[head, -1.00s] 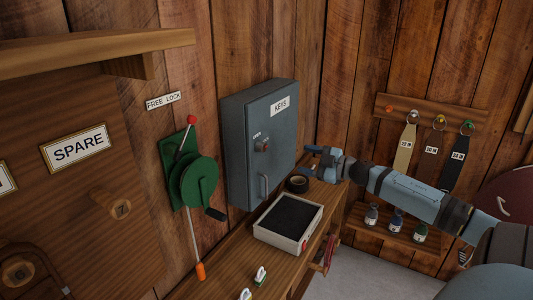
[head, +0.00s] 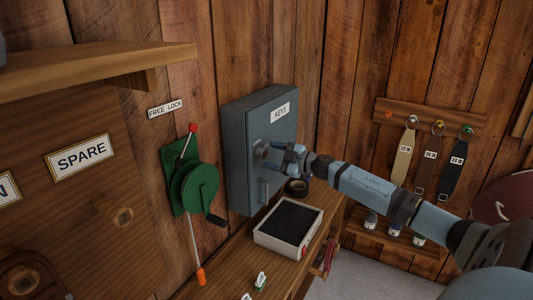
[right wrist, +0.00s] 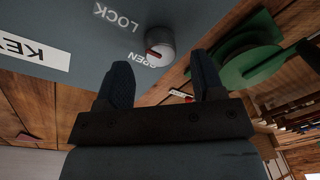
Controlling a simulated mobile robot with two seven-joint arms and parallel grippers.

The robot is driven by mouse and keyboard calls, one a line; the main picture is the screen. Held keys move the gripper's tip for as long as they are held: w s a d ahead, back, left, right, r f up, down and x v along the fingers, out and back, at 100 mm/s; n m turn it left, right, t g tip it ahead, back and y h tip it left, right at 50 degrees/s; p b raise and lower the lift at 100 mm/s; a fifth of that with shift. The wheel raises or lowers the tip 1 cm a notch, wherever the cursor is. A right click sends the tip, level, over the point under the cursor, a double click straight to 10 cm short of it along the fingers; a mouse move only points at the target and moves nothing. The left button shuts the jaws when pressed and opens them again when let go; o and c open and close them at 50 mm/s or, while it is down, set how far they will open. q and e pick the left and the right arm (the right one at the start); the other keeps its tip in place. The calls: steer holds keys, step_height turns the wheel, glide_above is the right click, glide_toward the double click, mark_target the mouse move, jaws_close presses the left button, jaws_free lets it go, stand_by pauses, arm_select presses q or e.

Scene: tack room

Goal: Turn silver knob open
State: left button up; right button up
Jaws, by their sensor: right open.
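The silver knob (head: 262,151) is on the front of the grey-blue KEYS cabinet (head: 236,180). In the right wrist view the knob (right wrist: 160,42) shows a red mark on its side near the word OPEN; the word LOCK is printed further up-left. My right gripper (head: 280,157) is in front of the cabinet door, just right of the knob in the head view. Its jaws are open and empty, and in the right wrist view the knob lies beyond the gap between the fingertips (right wrist: 162,68). I cannot tell whether the fingers touch it. My left gripper is out of view.
A door handle (head: 264,191) is below the knob. A green crank wheel (head: 199,185) with a lever is on the wall to the left. A black tape roll (head: 297,187) and a dark-topped box (head: 289,226) are on the shelf below. Straps (head: 431,158) hang at right.

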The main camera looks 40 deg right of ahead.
mark_target(256, 153)
steer(key=shift+x, duration=1.35)
steer(key=c, duration=0.9)
